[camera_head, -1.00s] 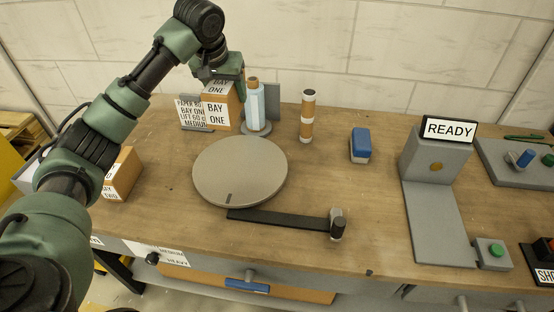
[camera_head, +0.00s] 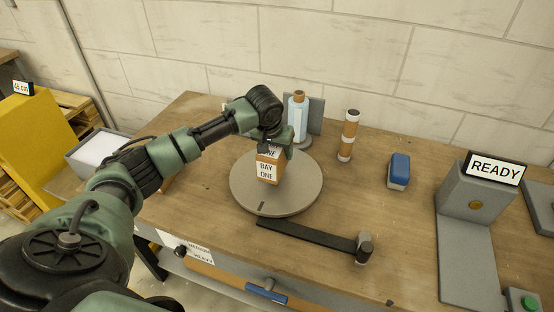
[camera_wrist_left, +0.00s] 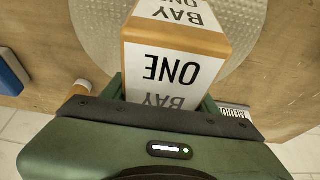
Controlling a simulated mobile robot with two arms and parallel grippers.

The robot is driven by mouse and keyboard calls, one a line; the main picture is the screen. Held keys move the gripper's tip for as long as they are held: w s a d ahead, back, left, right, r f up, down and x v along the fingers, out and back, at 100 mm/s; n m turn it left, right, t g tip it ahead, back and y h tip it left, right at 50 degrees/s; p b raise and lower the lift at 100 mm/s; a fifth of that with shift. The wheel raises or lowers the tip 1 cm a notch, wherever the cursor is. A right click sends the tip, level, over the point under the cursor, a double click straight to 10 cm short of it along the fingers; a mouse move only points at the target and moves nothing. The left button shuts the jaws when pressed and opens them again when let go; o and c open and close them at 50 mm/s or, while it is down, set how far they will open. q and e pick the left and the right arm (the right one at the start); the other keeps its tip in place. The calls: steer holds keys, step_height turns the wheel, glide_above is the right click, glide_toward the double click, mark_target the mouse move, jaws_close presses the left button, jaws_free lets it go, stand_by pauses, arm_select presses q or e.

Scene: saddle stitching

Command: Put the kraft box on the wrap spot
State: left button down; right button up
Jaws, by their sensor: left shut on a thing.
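The kraft box (camera_head: 267,171), brown with white BAY ONE labels, is held by my left gripper (camera_head: 277,146) over the middle of the round grey disc (camera_head: 300,203). The gripper is shut on the box from above. In the left wrist view the box (camera_wrist_left: 175,70) sits between the fingers, with the pale disc (camera_wrist_left: 95,35) beyond it. I cannot tell whether the box's underside touches the disc. No mark named wrap spot can be read; the disc is the round surface under the box. My right gripper is not in view.
A pale blue bottle (camera_head: 298,114) stands just behind the disc. A banded tube (camera_head: 349,136) and a blue block (camera_head: 399,171) stand to the right. A black bar (camera_head: 312,236) lies along the disc's front. A READY sign (camera_head: 494,168) tops a grey stand at the right.

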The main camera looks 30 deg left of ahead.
arm_select(q)
steer(key=shift+f, duration=2)
steer(key=shift+c, duration=2.1)
jaws_free()
steer(key=shift+f, duration=0.2)
steer(key=shift+r, duration=0.15)
